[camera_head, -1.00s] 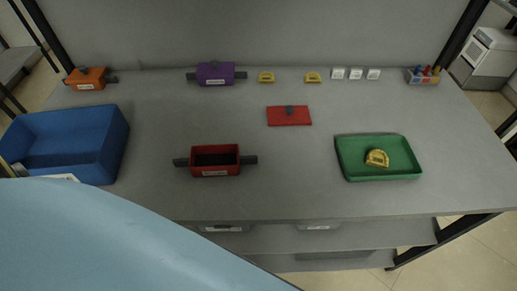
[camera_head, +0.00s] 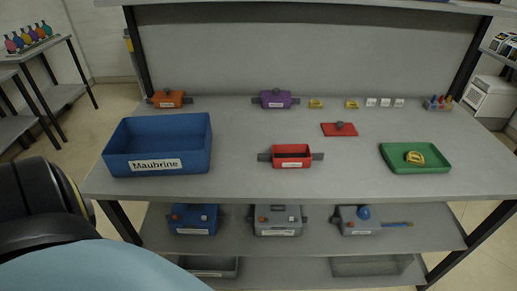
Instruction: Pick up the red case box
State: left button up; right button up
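The red case box (camera_head: 291,154) stands open on the tabletop, near the middle of the front half. It has a white label on its front and a dark grey handle on each side. A red lid (camera_head: 339,129) with a dark knob lies apart from it, behind and to the right. Neither of my grippers shows in the head view. Only a black and a light blue part of my own body show at the lower left, apart from the box.
A blue bin (camera_head: 198,144) labelled Maubrine stands left on the table (camera_head: 240,183). A green tray (camera_head: 436,165) holds a yellow tape measure (camera_head: 414,158) at right. Orange (camera_head: 168,98) and purple (camera_head: 275,98) boxes stand behind. Grey surface around the red box is clear.

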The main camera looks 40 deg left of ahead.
aim_at(282, 156)
jog(key=k, duration=0.15)
jog(key=u, duration=1.15)
